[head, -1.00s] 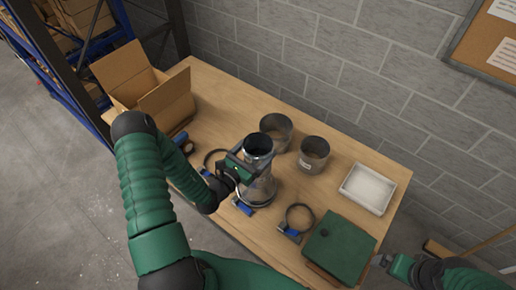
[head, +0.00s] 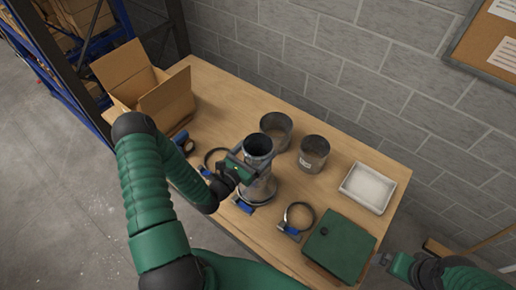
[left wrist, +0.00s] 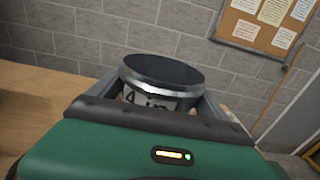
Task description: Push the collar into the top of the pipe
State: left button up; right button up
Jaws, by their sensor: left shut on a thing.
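My left gripper (head: 254,160) is shut around a short grey metal collar (head: 258,146). In the left wrist view the collar (left wrist: 160,75) stands between the two fingers, its open rim up and a "4 in" label partly showing. The metal pipe (head: 262,190) stands upright on the table directly below the collar, wider at its foot. The gripper and collar hide the pipe's top, so I cannot tell how deep the collar sits in it. My right gripper (head: 398,265) is at the lower right, off the table; its jaws are too unclear to read.
A green case (head: 340,243), a white tray (head: 367,188) and an open cardboard box (head: 150,90) are on the wooden table (head: 335,190).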

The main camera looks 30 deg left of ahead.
aim_at(265, 148)
pick_arm(q)
jog(key=shift+f, duration=0.3)
dwell(0.5)
jog(key=shift+f+b, duration=0.45)
jog(key=shift+f, duration=0.95)
dwell(1.3)
jog(key=o, duration=1.2)
jog(key=shift+s, duration=0.15)
jog(key=s+a+b, duration=0.1)
jog(key=s+b, duration=0.4)
jog(key=s, duration=1.1)
jog(key=shift+s+a+b, duration=0.2)
jog(key=shift+b, duration=0.1)
